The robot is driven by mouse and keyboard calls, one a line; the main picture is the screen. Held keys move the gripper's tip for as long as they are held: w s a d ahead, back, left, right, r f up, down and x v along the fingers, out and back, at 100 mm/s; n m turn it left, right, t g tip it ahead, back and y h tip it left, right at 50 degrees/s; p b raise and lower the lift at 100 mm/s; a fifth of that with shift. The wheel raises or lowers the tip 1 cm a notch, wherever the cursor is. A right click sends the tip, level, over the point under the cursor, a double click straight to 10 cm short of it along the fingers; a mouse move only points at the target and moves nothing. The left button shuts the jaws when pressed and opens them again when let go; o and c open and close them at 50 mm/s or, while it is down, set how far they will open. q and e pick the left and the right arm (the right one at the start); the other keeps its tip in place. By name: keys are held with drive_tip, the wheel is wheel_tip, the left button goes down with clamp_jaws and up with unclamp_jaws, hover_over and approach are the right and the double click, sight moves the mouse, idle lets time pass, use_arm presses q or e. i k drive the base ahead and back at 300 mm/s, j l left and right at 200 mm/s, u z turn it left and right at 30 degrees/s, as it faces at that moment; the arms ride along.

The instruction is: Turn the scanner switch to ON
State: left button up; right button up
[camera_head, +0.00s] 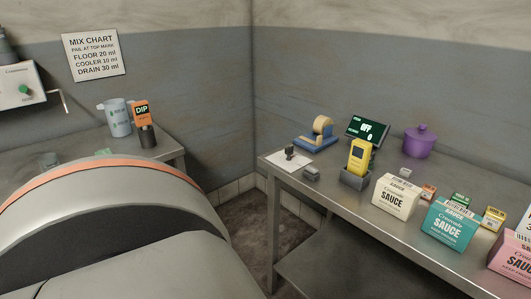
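A yellow handheld scanner (360,154) stands upright in a dark grey cradle (355,180) on the right-hand metal table. Behind it a dark display (367,128) shows "OFF" and "0" in light green letters. I cannot make out the scanner switch itself at this size. A small grey block (312,173) lies left of the cradle. Neither of my grippers shows in the head view. A large grey rounded part of mine with an orange band fills the lower left and hides part of the left table.
Cartons, including a white one (395,198) and a teal one (449,226), crowd the table's right half. A tape dispenser (318,134) and a purple pot (420,141) stand behind. A small dark object (291,153) is on white paper.

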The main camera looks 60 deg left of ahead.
sight(289, 150)
drive_tip(key=u, duration=1.7)
